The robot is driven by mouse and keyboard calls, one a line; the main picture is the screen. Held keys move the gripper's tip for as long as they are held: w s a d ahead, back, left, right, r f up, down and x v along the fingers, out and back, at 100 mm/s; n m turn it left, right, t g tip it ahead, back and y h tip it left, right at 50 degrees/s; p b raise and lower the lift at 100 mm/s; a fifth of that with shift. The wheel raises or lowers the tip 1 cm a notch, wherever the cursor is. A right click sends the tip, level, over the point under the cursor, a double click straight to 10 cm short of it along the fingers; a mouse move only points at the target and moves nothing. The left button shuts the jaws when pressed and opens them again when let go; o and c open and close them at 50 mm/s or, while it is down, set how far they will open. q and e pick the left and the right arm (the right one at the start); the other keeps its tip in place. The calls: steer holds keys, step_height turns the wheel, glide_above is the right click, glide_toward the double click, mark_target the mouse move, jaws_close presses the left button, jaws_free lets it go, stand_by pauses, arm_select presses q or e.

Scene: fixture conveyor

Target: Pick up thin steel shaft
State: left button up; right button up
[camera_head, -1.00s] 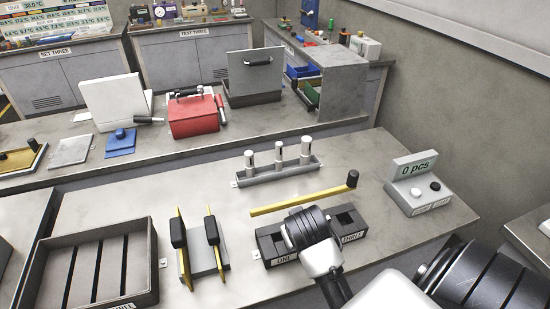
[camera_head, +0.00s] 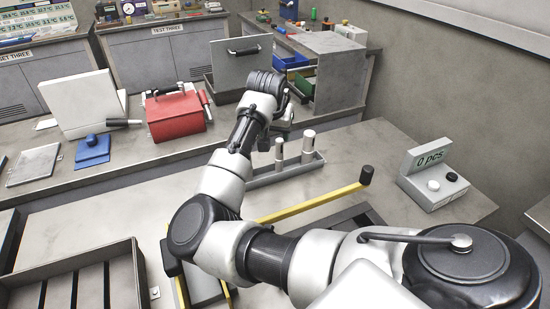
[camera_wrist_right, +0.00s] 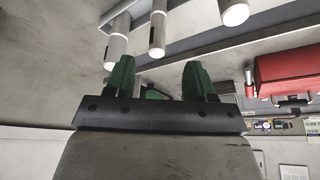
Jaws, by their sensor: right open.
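Steel shafts stand upright in a grey rack (camera_head: 290,173). In the head view two show, a right one (camera_head: 308,146) and a middle one (camera_head: 279,153); a third is hidden by my right arm. In the right wrist view three shafts show at the top: left (camera_wrist_right: 118,45), middle (camera_wrist_right: 158,30) and right (camera_wrist_right: 233,12). My left gripper is not in view.
A yellow bar with a black knob (camera_head: 366,176) lies in front of the rack. A counter box (camera_head: 433,178) stands at right, a slatted tray (camera_head: 122,272) at front left. A red box (camera_head: 175,115) sits on the bench behind. My right arm covers much of the near table.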

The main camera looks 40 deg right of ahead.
mark_target(280, 147)
steer(key=x, duration=0.4)
steer(key=shift+d+f, duration=0.25)
steer(key=shift+f, duration=0.05)
steer(key=x, duration=0.2)
steer(key=p+x, duration=0.1)
steer(key=x, duration=0.1)
steer(key=shift+w+d+f, duration=0.2)
steer(key=shift+w+d, duration=0.1)
steer(key=shift+d, duration=0.2)
steer(key=shift+w+d+f, duration=0.1)
steer(key=shift+d+f, duration=0.05)
steer(key=shift+f, duration=0.2)
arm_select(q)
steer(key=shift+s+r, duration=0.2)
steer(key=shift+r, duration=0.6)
arm_select(e)
jaws_close()
steer(key=shift+r, duration=0.1)
